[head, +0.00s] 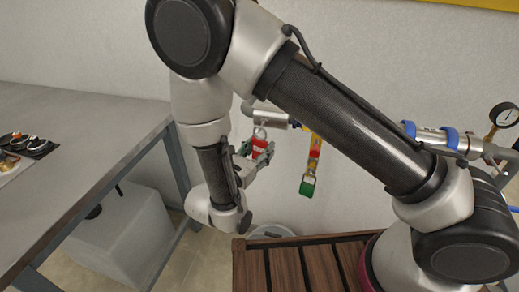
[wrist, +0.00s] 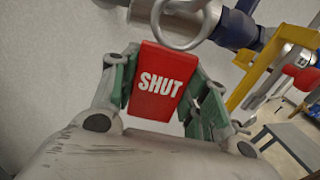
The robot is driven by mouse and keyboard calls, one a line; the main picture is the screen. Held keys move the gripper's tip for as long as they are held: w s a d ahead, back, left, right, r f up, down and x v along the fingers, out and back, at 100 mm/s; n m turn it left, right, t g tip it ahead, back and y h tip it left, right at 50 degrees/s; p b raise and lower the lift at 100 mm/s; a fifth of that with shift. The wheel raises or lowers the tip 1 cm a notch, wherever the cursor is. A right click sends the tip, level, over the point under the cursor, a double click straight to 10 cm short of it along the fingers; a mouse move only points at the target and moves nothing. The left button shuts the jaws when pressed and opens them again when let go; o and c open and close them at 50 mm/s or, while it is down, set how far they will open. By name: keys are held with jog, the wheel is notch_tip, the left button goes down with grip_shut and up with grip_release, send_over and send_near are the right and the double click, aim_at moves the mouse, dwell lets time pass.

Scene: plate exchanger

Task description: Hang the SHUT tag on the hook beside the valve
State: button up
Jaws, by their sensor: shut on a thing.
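The red SHUT tag (wrist: 160,85) is upright between the fingers of my gripper (wrist: 163,72), its white lettering facing the wrist camera. In the head view the tag (head: 259,145) is small and partly covered by my gripper (head: 262,153). A pale metal ring (wrist: 187,22) shows at the tag's top, in front of the pipe (wrist: 232,27). I cannot tell whether the ring is around a hook. To the right is a yellow part by the valve (wrist: 262,62), with a red piece (wrist: 302,56); in the head view a green piece (head: 307,187) hangs below it.
A grey table (head: 80,140) with small items on a dark tray (head: 35,147) stands at the left. A slatted wooden surface (head: 285,268) lies below right. A pressure gauge (head: 504,115) is at the far right. The wall is close behind the pipe.

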jog(key=o, duration=1)
jog(key=shift+o, duration=0.2)
